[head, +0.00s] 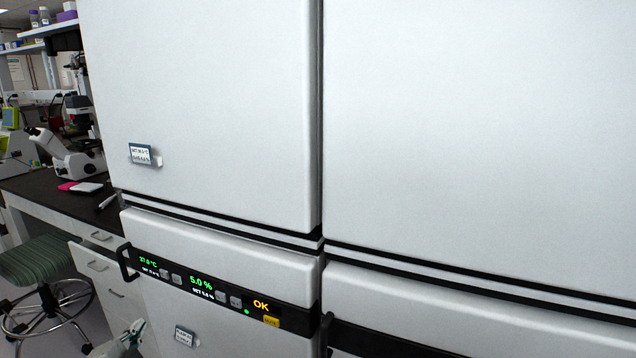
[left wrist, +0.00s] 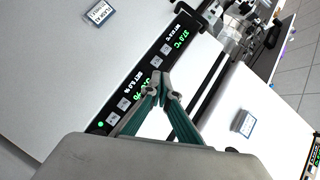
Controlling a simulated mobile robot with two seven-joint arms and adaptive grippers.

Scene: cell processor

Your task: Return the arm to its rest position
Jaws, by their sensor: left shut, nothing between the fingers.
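My left gripper (head: 131,333) shows at the bottom left of the head view, low in front of the white incubator door (head: 160,310). It also shows in the left wrist view (left wrist: 160,76), where its green-sided fingers meet at the tips. It is shut with nothing between the fingers. In the wrist view the tips overlap the black control panel (left wrist: 135,90); I cannot tell whether they touch it. In the head view the same panel (head: 215,291) reads 37.0 °C, 5.0 % and OK. My right gripper is in neither view.
A black handle (head: 124,263) juts out at the panel's left end. Large white cabinet doors (head: 480,120) fill the right side. At left are a dark bench (head: 85,203) with a microscope (head: 68,155), and a striped stool (head: 42,262) below. Floor shows around the stool.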

